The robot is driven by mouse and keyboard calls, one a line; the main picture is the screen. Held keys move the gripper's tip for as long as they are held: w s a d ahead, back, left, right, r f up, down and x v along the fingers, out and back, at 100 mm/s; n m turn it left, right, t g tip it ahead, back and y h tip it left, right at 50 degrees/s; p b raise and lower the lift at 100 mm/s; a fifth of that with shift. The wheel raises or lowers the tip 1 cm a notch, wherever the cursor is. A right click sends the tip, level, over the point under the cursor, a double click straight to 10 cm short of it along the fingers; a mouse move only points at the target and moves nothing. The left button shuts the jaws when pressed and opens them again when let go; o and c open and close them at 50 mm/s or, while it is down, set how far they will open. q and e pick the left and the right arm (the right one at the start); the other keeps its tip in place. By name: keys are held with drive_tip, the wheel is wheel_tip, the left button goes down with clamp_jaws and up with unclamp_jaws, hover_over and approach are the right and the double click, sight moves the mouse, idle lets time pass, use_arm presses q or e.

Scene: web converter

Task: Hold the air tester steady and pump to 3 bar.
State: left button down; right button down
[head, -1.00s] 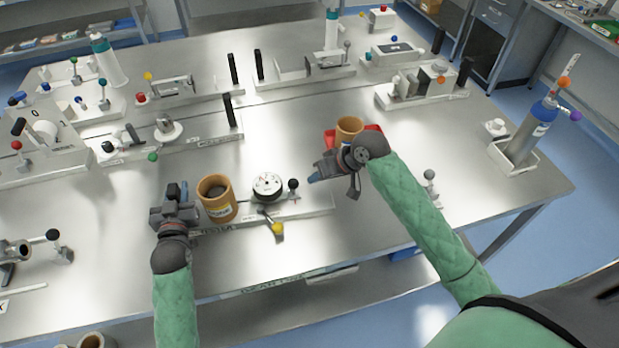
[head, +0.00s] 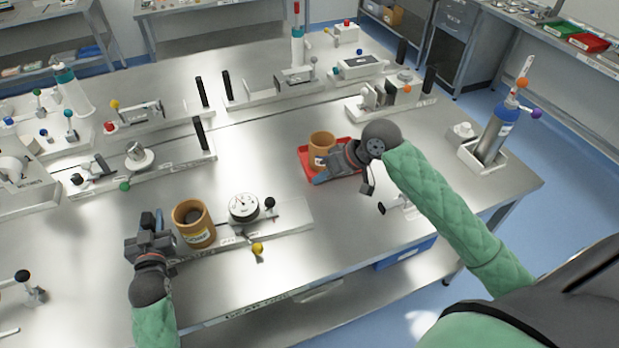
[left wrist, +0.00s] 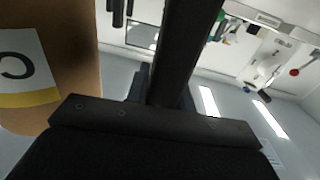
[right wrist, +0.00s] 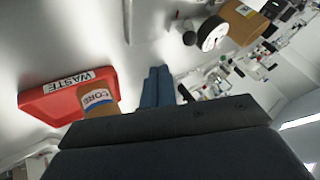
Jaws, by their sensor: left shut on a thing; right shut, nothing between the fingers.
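The air tester has a long pale base (head: 287,222), a round white gauge (head: 243,207), a black ball knob (head: 269,202) and a yellow knob (head: 257,249) at its front. The gauge needle is too small to read. My left gripper (head: 150,222) is at the tester's left end, beside a tan core (head: 196,232). It is shut on a black upright post (left wrist: 185,50), which the left wrist view shows between its fingers. My right gripper (head: 322,180) is shut and empty, behind and right of the gauge. The gauge also shows in the right wrist view (right wrist: 212,33).
A red waste tray (right wrist: 45,100) with another tan core (head: 319,143) stands right by my right gripper. Several other fixtures line the back of the table. The table between tester and back fixtures is clear.

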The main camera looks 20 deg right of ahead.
sight(271, 200)
drive_tip(key=shift+f, duration=0.1)
drive_tip(key=c, duration=1.6)
unclamp_jaws()
drive_tip(key=shift+a, duration=0.15)
drive_tip(key=o, duration=0.4)
drive_tip(key=shift+w+a+r+n, duration=0.15)
drive_tip(key=shift+a+r+n, duration=0.05)
drive_tip(key=shift+a+n, duration=0.1)
drive_tip(key=shift+o, duration=0.5)
drive_tip(key=w+a+r+n+g+h, duration=0.1)
drive_tip(key=a+r+n+g, duration=0.1)
drive_tip(key=a+n, duration=0.7)
drive_tip(key=shift+a+r+n+h, duration=0.2)
drive_tip(key=shift+r+n+h, duration=0.2)
drive_tip(key=shift+r+n, duration=0.35)
drive_tip(key=a+f+n+h, duration=0.1)
drive_tip(key=f+n, duration=0.2)
drive_tip(key=w+f+n+h, duration=0.1)
drive_tip(key=f+n, duration=0.2)
drive_tip(key=f, duration=0.1)
drive_tip(key=w+a+f+n+h, duration=0.1)
drive_tip(key=f+n+h, duration=0.1)
drive_tip(key=f+n, duration=0.1)
drive_tip(key=shift+a+f+n, duration=0.25)
drive_tip(key=shift+a+n, duration=0.1)
drive_tip(key=shift+n, duration=0.1)
clamp_jaws()
